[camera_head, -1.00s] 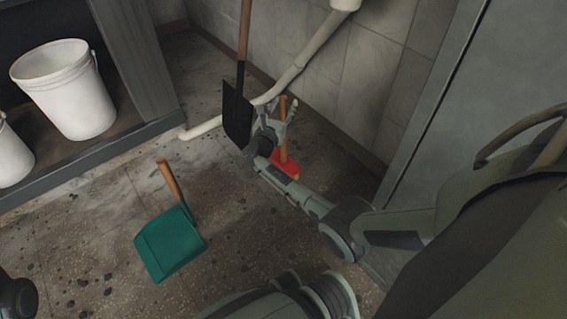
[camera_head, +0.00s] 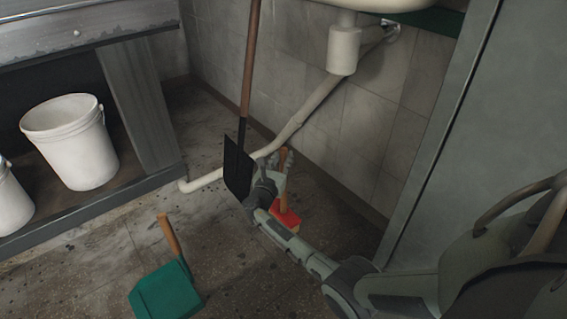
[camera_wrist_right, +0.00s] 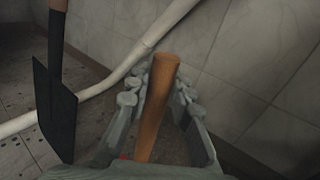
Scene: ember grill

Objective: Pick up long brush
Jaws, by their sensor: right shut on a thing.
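The long brush has a wooden handle and a red head (camera_head: 284,219) low by the floor near the wall in the head view. My right gripper (camera_head: 277,166) is at the upper part of its handle, with the arm reaching in from the lower right. In the right wrist view, the wooden handle (camera_wrist_right: 157,105) stands between the two fingers (camera_wrist_right: 158,95), slightly tilted, and my right gripper is shut on it. The wrist mostly hides the red head in that view. My left gripper is not in view.
A black shovel (camera_head: 238,168) with a long wooden handle stands just left of my right gripper. A white pipe (camera_head: 300,115) runs behind it along the tiled wall. A green dustpan (camera_head: 166,292) lies at lower left. White buckets (camera_head: 70,140) stand under the counter.

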